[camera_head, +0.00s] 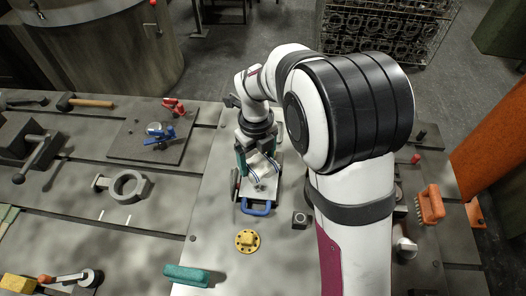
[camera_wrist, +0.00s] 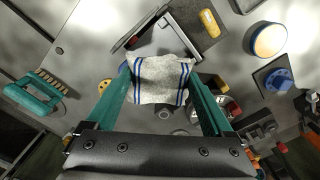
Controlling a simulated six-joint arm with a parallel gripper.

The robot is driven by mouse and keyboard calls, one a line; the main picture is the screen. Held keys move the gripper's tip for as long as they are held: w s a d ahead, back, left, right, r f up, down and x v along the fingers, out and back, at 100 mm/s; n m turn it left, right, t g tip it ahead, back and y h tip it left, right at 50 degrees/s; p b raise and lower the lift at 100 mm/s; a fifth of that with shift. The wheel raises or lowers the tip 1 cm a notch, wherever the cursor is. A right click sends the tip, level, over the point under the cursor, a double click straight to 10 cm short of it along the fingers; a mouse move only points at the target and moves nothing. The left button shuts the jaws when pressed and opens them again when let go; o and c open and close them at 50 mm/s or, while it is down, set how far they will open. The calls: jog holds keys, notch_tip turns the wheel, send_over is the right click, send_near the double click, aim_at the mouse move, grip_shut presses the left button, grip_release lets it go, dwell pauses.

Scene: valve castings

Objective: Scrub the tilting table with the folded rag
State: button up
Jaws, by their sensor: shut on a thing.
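My gripper (camera_head: 258,165) points down over the middle of the workbench. Its two teal fingers (camera_wrist: 163,92) are shut on the folded rag, a pale grey cloth with blue stripes (camera_wrist: 160,78). In the head view the rag (camera_head: 262,168) shows partly between the fingers. Below it is a light plate (camera_head: 272,188) with a blue handle (camera_head: 257,209) at its near end; this looks like the tilting table. My gripper hides part of the plate. I cannot tell whether the rag touches it.
A yellow flange (camera_head: 248,241) and a teal brush (camera_head: 187,275) lie nearer on the bench. A dark plate with red and blue clamps (camera_head: 150,140) and a grey ring casting (camera_head: 128,187) are left. An orange brush (camera_head: 430,204) stands at right, beyond my arm.

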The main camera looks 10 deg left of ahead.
aim_at(256, 192)
jog(key=shift+s+f, duration=0.15)
jog(key=shift+f, duration=3.65)
jog(key=shift+s, duration=0.4)
jog(key=shift+c, duration=0.6)
jog(key=shift+s, duration=1.1)
jog(key=shift+w, duration=1.6)
jog(key=shift+w+r, duration=0.1)
jog(key=shift+r, duration=4)
jog(key=shift+f, duration=0.1)
